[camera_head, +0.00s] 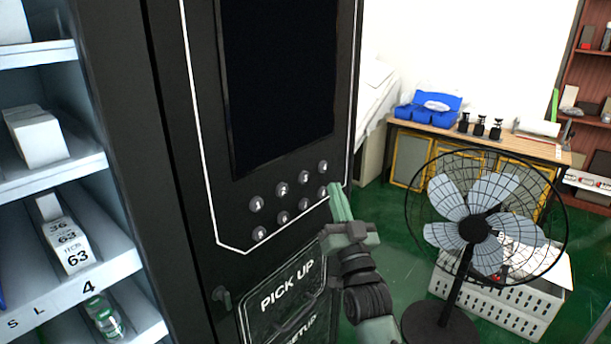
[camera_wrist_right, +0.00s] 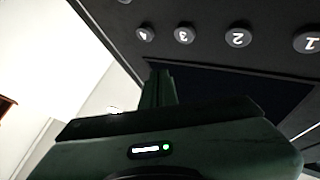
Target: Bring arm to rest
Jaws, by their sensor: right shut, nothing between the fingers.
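My right gripper (camera_head: 338,196) is shut and empty in the head view. Its green fingertips are at the right end of the button rows on the black vending machine (camera_head: 180,150), close to the rightmost lower button (camera_head: 323,193). I cannot tell whether they touch it. In the right wrist view my shut fingers (camera_wrist_right: 158,88) point up towards the machine's dark panel, and numbered buttons (camera_wrist_right: 184,34) show above them. My left gripper is not in view.
Lit shelves with white boxes (camera_head: 67,233) are at the left. A pick-up door (camera_head: 290,290) is below the buttons. A standing black fan (camera_head: 478,228) and a white crate (camera_head: 510,300) are at the right. A wooden table (camera_head: 480,137) stands behind. Green floor shows between.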

